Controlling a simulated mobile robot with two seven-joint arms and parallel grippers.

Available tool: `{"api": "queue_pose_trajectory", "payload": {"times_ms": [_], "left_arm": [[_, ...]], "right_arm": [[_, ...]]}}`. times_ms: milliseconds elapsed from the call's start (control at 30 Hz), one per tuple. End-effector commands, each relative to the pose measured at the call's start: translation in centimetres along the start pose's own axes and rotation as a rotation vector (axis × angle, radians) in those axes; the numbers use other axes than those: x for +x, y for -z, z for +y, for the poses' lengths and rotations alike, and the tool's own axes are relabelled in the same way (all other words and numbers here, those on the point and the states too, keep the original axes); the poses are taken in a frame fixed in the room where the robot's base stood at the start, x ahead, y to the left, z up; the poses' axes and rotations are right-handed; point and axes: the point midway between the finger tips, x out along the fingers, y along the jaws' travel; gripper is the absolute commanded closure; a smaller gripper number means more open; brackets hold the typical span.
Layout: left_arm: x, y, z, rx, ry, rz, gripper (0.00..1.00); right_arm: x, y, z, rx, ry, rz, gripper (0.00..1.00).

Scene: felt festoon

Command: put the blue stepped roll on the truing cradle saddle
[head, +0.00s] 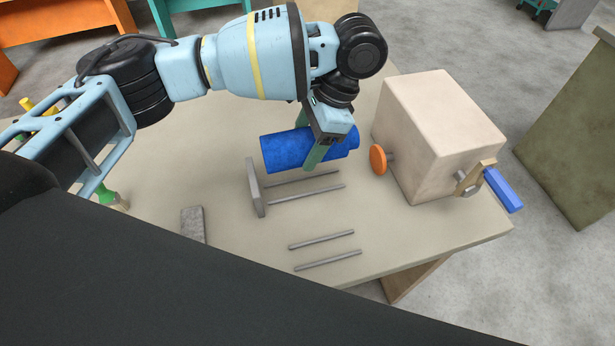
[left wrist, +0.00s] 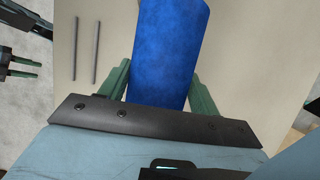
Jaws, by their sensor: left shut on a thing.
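The blue stepped roll (head: 287,150) is in my left gripper (head: 318,160), whose green fingers close on it from both sides. It lies roughly level, its narrower end to the right, and appears above the table. In the left wrist view the roll (left wrist: 168,50) runs up between the fingers (left wrist: 158,90). Below it in the head view are two grey rods (head: 305,194) with an upright grey plate (head: 253,187) at their left end. A second pair of rods (head: 325,250) lies nearer me. Which pair is the truing cradle saddle I cannot tell. Dark parts with greenish fingers, apparently my right gripper (left wrist: 22,67), show at the left wrist view's edge.
A beige box (head: 440,130) with an orange disc (head: 378,160) and a blue handle (head: 503,190) stands right of the roll. A grey block (head: 193,224) lies at the left. The table (head: 420,238) is bare near its front right edge.

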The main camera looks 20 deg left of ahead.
Motion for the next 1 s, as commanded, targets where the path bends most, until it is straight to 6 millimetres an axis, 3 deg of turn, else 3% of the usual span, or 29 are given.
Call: {"api": "queue_pose_trajectory", "payload": {"times_ms": [100,300,567,800,1000], "left_arm": [[2.3,0.9,0.1,0.003,-0.007,-0.005,0.7],[4.8,1.9,0.0,0.0,-0.001,-0.002,0.7],[5.5,2.3,0.1,0.0,0.0,-0.001,0.7],[8.3,3.4,0.1,0.0,-0.001,-0.002,0.7],[8.4,3.5,0.0,-0.001,0.001,0.0,0.7]], "right_arm": [[0.3,-1.2,0.0,0.0,0.002,-0.019,0.64],[0.4,-1.5,0.0,0.001,0.002,-0.025,0.64],[0.5,-1.4,-0.1,0.002,0.002,-0.024,0.64],[0.7,-2.0,-0.3,0.011,0.003,-0.033,0.64],[0.7,-1.9,-0.3,0.012,0.003,-0.031,0.64]]}}
